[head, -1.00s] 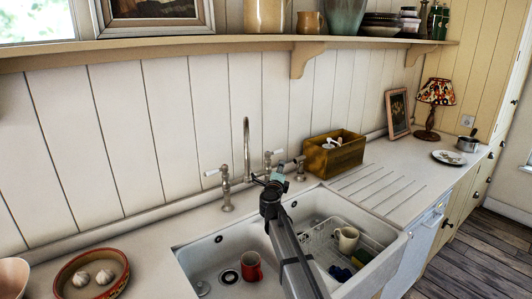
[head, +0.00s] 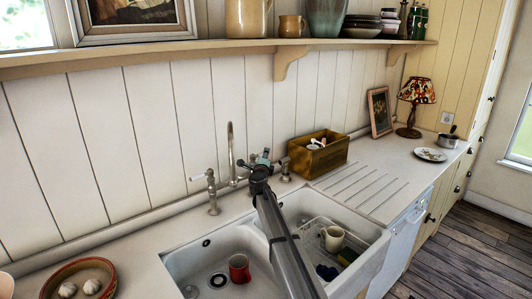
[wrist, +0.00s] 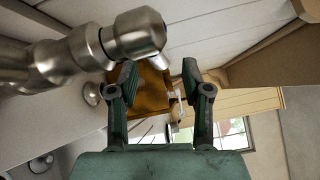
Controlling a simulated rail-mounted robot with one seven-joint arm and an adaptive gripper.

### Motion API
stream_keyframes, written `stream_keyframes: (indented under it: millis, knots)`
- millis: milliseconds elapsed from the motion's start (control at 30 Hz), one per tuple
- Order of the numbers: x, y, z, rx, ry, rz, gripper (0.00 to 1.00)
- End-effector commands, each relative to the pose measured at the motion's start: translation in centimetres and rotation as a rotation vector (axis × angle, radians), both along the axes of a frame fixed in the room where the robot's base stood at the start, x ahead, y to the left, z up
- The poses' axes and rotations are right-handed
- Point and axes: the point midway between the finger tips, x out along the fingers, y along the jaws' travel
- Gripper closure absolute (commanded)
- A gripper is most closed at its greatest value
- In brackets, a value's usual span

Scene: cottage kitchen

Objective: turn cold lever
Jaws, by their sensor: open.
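A metal tap with a tall curved spout (head: 231,150) stands behind the white double sink (head: 190,268). Its left lever (head: 211,190) has a white handle pointing left. The right lever is mostly or wholly hidden behind my gripper (head: 262,160) in the head view. In the wrist view my gripper (wrist: 158,76) is open, with its two dark green fingers apart. A large shiny metal tap part (wrist: 138,35) is close to the left finger; I cannot tell which part it is or whether they touch. No grip on a lever shows.
A wooden box (head: 322,160) with white things stands right of the tap, behind a metal side fitting (head: 285,170). A red mug (head: 239,268) is in the left basin; a cream mug (head: 332,239) is in the right. A shelf (head: 150,61) runs above. The ribbed drainer (head: 360,190) is clear.

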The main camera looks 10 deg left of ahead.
Motion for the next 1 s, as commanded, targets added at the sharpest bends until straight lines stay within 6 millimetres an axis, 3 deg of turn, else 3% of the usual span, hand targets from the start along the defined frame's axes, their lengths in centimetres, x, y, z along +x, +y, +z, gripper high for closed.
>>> stream_keyframes:
  millis: [33, 200, 567, 600, 733, 1000]
  knots:
    - [1.4, 0.1, 0.2, 0.0, 0.0, 0.0, 0.51]
    - [3.4, 0.1, 0.2, -0.001, 0.0, 0.001, 0.51]
    - [3.9, 0.0, 0.1, 0.0, 0.0, 0.001, 0.51]
    - [3.9, 0.0, 0.1, 0.0, 0.0, 0.001, 0.55]
    - [3.9, 0.0, 0.1, 0.0, 0.0, 0.001, 1.0]
    - [4.0, -0.4, 0.2, 0.001, 0.0, -0.008, 1.0]
